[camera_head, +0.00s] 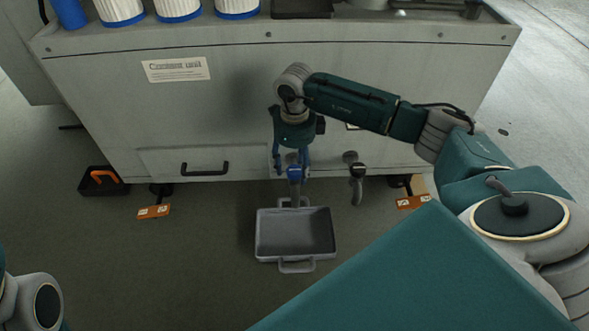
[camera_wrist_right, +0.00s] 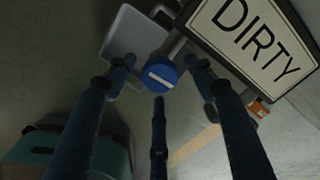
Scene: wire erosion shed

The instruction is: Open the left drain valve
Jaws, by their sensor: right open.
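The left drain valve shows a round blue knob (camera_wrist_right: 160,74) with a white bar in the right wrist view. In the head view the blue knob (camera_head: 295,174) sits low on the front of the cabinet, its grey spout pointing down. My right gripper (camera_head: 291,163) reaches down from above. Its fingers (camera_wrist_right: 158,80) are open and spread around the knob in the wrist view; I cannot tell whether they touch it. A grey tray (camera_head: 295,235) lies on the floor below the spout, looking empty. My left gripper is out of view.
A second, grey valve (camera_head: 355,172) stands to the right of the knob. A "DIRTY" sign (camera_wrist_right: 250,40) is close beside the fingers. Orange-tagged feet (camera_head: 154,211) stick out under the cabinet (camera_head: 115,110). A black box (camera_head: 101,181) stands left. Floor in front is mostly clear.

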